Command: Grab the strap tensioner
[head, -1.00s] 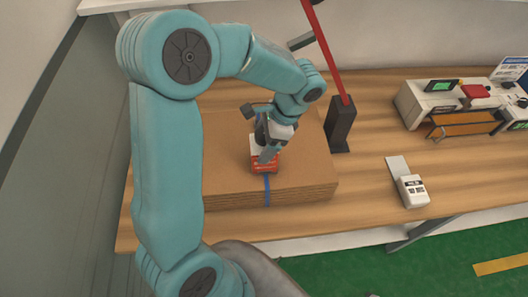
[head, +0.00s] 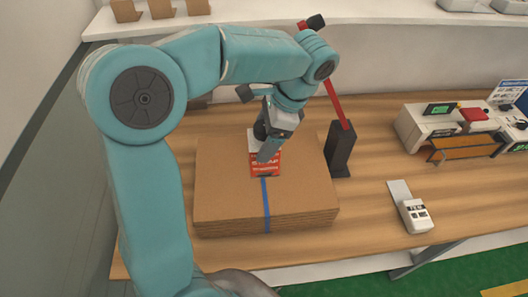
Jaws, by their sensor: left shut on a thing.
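My left gripper (head: 267,153) is over the flat stack of brown cardboard (head: 225,190). It is shut on a flat red-and-white printed piece (head: 264,168), which the fingers partly cover. I cannot tell whether this piece rests on the stack or hangs just above it. A blue strap (head: 266,205) runs from below it over the front of the stack. A long red bar (head: 337,105) with a dark knob on top rises from a black block (head: 340,150), right of the stack. No label marks a strap tensioner. My right gripper is not in view.
The wooden table (head: 375,145) is bare between the black block and a small white device (head: 415,215) on the right. White equipment and an orange rack (head: 463,148) stand at the far right. A white shelf (head: 105,27) with brown boxes is at the back.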

